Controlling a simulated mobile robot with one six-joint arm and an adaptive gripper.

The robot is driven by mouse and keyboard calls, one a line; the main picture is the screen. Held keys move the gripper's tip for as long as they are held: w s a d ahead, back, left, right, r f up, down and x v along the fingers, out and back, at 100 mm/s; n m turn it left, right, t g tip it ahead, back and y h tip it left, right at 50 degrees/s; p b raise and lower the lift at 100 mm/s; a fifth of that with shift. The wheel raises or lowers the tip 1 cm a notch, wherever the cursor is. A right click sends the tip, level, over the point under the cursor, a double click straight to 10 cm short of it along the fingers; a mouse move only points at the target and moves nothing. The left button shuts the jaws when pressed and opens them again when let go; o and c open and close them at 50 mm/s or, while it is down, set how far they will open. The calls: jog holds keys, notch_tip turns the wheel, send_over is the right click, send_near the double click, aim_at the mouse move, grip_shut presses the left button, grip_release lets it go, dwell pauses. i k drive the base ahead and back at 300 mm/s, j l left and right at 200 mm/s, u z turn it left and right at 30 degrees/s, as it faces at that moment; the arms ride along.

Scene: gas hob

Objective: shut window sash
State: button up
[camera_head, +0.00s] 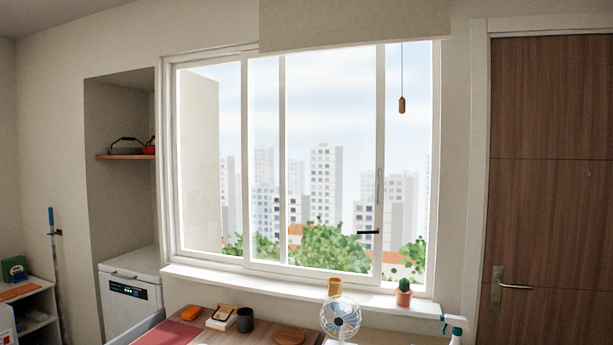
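The window (168,150) is a wide white-framed sliding window in the wall ahead. Its sliding sash (379,120) stands in the middle, overlapping part of the left pane. The sash's right upright carries a slim vertical handle (378,184), with a small dark bar (368,232) near it. Between this upright and the right jamb (436,150) is a gap that looks open. My gripper is not in view.
A desk (258,326) below the sill holds a fan (340,316), a dark cup (245,320) and books. A cactus pot (403,298) and a yellow pot (335,287) stand at the sill. A spray bottle (455,330) is lower right. A blind (350,25) and hanging pull (402,105) are above.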

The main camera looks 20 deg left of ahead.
aim_at(374, 278)
jog(key=i+j+u, duration=0.2)
jog(key=i, duration=0.25)
jog(key=i+u, duration=0.15)
jog(key=i, duration=0.25)
